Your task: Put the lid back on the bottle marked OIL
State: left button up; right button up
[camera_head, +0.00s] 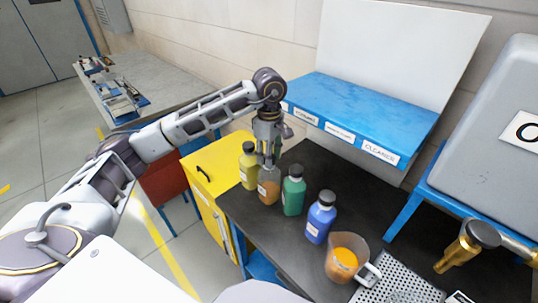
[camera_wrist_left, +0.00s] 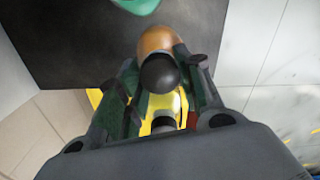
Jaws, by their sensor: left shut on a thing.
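A brown-orange bottle (camera_head: 268,187) stands upright on the black bench top, between a yellow bottle (camera_head: 249,168) and a green bottle (camera_head: 293,194). My left gripper (camera_head: 268,160) points down right over its neck. In the left wrist view, my left gripper (camera_wrist_left: 160,82) is shut on a black lid (camera_wrist_left: 159,73), with the brown-orange bottle (camera_wrist_left: 157,40) directly beyond it. I cannot tell whether the lid touches the neck or sits just above it. The bottle labels are too small to read. My right gripper is not in view.
A blue bottle (camera_head: 320,217) with a black lid and a clear jug (camera_head: 342,266) of orange liquid stand further right. A perforated metal plate (camera_head: 397,283) lies beside the jug. A blue labelled shelf (camera_head: 350,110) rises behind. The yellow cabinet (camera_head: 205,172) is left.

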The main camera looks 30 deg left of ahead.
pick_arm(q)
jog(key=o, duration=0.8)
jog(key=shift+c, duration=0.2)
jog(key=shift+o, duration=0.5)
jog(key=o, duration=0.4)
jog(key=shift+r, duration=0.1)
jog(key=shift+r+p, duration=1.75)
jog(key=shift+r, duration=1.7)
jog(key=shift+c, duration=0.2)
grip_shut()
